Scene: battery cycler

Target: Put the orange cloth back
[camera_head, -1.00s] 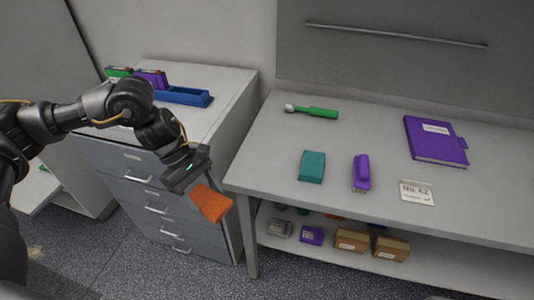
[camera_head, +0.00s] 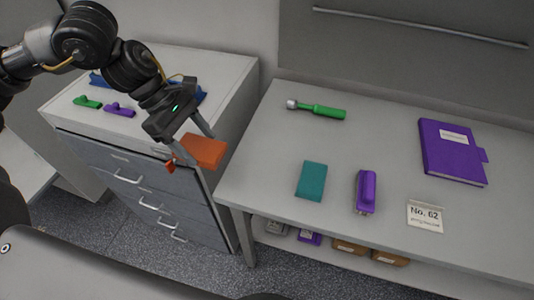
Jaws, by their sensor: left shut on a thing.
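The orange cloth (camera_head: 207,150), a folded block-like piece, is held in my left gripper (camera_head: 198,144). The gripper is shut on it, with one finger on each side, and a small orange part shows beyond the nearer finger. In the picture the cloth overlaps the right front edge of the grey drawer cabinet (camera_head: 222,100). I cannot tell its exact height over the cabinet. My right gripper is not in view.
On the cabinet top are green (camera_head: 88,102) and purple (camera_head: 120,110) items and a blue tray (camera_head: 203,96), partly hidden by my arm. The bench holds a green-handled tool (camera_head: 320,111), teal block (camera_head: 312,181), purple stapler (camera_head: 366,191), purple binder (camera_head: 451,151) and label card (camera_head: 425,216).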

